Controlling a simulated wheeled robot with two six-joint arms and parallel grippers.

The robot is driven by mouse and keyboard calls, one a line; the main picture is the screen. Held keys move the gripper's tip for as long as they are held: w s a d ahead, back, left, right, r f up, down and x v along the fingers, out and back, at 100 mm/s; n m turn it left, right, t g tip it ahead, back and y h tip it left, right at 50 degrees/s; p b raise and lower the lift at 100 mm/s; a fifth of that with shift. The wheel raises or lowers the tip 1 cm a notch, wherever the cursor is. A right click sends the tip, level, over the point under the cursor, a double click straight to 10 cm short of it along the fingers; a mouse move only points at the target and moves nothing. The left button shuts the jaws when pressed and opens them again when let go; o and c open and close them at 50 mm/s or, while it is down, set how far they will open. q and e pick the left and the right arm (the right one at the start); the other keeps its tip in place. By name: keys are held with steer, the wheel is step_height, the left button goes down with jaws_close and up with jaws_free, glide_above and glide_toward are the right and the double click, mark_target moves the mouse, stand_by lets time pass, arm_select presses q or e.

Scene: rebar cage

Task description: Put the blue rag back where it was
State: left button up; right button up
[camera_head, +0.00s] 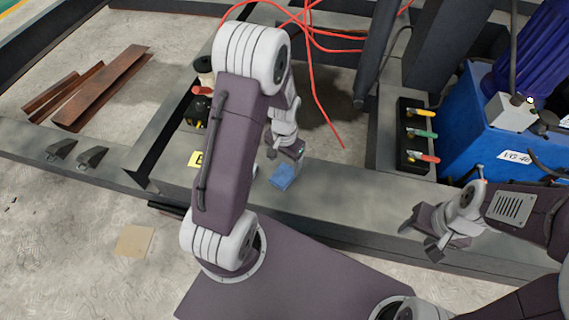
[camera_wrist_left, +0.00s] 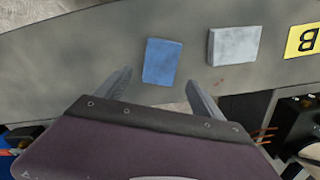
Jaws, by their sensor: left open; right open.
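The fingers also show in the left wrist view (camera_wrist_left: 158,80). My right gripper (camera_head: 424,232) is open and empty, at the front of the beam on the right.
A pale grey block (camera_wrist_left: 234,46) lies beside the rag, and a yellow label (camera_wrist_left: 303,40) is beyond it. A rack of colored-handled tools (camera_head: 414,135) and a blue machine (camera_head: 500,140) stand at the right. Red cables (camera_head: 318,85) hang at the back.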

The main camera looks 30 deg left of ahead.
mark_target(285, 173)
arm_select(q)
steer(key=s+d+r+n+p, duration=0.1)
steer(key=s+d+r, duration=0.1)
steer(key=s+r, duration=0.2)
steer(key=s+d+r+n+t+p, duration=0.1)
steer(key=s+d+r, duration=0.1)
steer(key=s+r, duration=0.3)
step_height(285, 173, up, 4)
steer(key=shift+d+r, duration=0.2)
steer(key=shift+d, duration=0.2)
arm_select(e)
step_height(285, 173, up, 4)
steer(key=shift+f, duration=0.15)
arm_select(q)
steer(key=shift+r+p, duration=0.1)
steer(key=shift+p, duration=0.2)
step_height(285, 173, up, 38)
steer(key=p, duration=3.7)
steer(key=shift+p, duration=0.4)
arm_select(e)
step_height(285, 173, up, 38)
